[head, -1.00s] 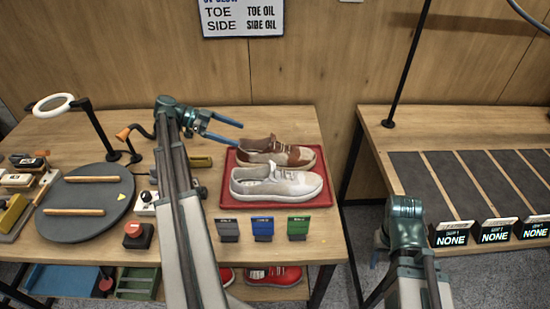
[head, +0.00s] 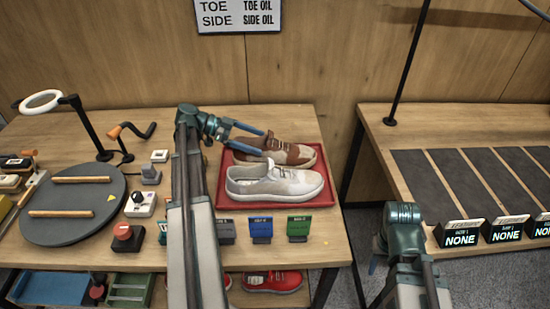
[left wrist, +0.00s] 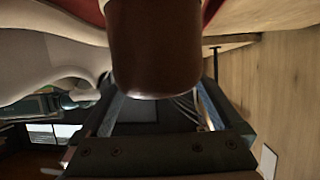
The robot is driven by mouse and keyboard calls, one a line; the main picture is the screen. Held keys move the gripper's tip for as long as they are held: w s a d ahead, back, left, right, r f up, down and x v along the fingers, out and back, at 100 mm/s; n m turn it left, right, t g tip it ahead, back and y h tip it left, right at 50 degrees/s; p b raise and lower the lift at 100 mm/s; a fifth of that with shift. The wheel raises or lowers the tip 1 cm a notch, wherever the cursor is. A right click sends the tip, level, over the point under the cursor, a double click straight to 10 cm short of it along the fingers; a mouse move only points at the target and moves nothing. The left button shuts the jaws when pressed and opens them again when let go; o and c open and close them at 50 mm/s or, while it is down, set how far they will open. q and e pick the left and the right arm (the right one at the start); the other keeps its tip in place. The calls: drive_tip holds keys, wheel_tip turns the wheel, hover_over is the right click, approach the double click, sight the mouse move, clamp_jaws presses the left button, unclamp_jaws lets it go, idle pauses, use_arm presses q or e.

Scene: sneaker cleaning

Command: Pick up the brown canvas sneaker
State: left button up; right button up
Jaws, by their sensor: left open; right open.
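The brown canvas sneaker (head: 300,155) with a cream toe lies at the back of a red tray (head: 224,191), toe to the right. A pale cream sneaker (head: 275,184) lies in front of it. My left gripper (head: 263,142) is open at the brown sneaker's heel end. In the left wrist view, the brown heel (left wrist: 155,50) fills the middle above and between the open fingers (left wrist: 158,105); contact cannot be told. The cream sneaker (left wrist: 45,70) is at the left there. My right gripper (head: 376,256) is low by the right table, mostly hidden behind its arm.
A dark turntable (head: 75,205) and ring lamp (head: 41,101) stand left. A right table (head: 375,135) holds dark lanes. Red shoes (head: 272,281) sit below.

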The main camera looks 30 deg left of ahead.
sight(270, 144)
use_arm(q)
drive_tip(key=shift+r+b+x, duration=0.2)
drive_tip(key=shift+b+x, duration=0.6)
drive_tip(key=shift+x, duration=1.9)
drive_tip(key=shift+w, duration=0.1)
drive_tip(key=c, duration=1.4)
drive_tip(key=shift+r, duration=0.15)
wheel_tip(270, 144, up, 10)
drive_tip(key=p, duration=1)
